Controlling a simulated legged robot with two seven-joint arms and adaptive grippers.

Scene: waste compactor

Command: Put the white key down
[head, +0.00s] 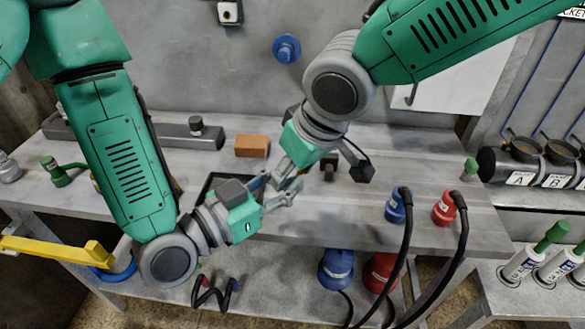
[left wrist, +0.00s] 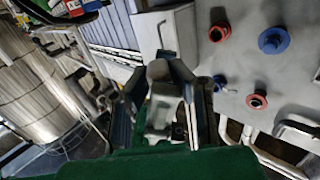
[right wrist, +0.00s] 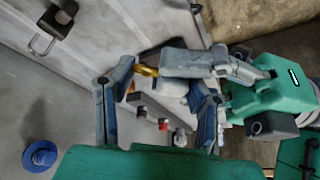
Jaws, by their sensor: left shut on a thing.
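My left gripper (head: 264,190) is held above the workbench, in front of a dark tray. In the left wrist view it (left wrist: 160,105) is shut on a pale grey-white thing (left wrist: 161,112), which seems to be the white key; its exact shape is hard to tell. My right gripper (head: 284,182) is very close to the left one in the head view, and the fingers overlap there. In the right wrist view my right gripper (right wrist: 158,115) has its fingers wide apart. The left gripper's fingers (right wrist: 195,62) cross just beyond them. I cannot tell if they touch.
The workbench (head: 340,225) carries an orange-brown block (head: 251,146), a dark tray (head: 212,181) partly hidden by my left arm, and blue (head: 396,206) and red (head: 444,208) plugs with black cables at the right. The bench between the tray and the plugs is mostly clear.

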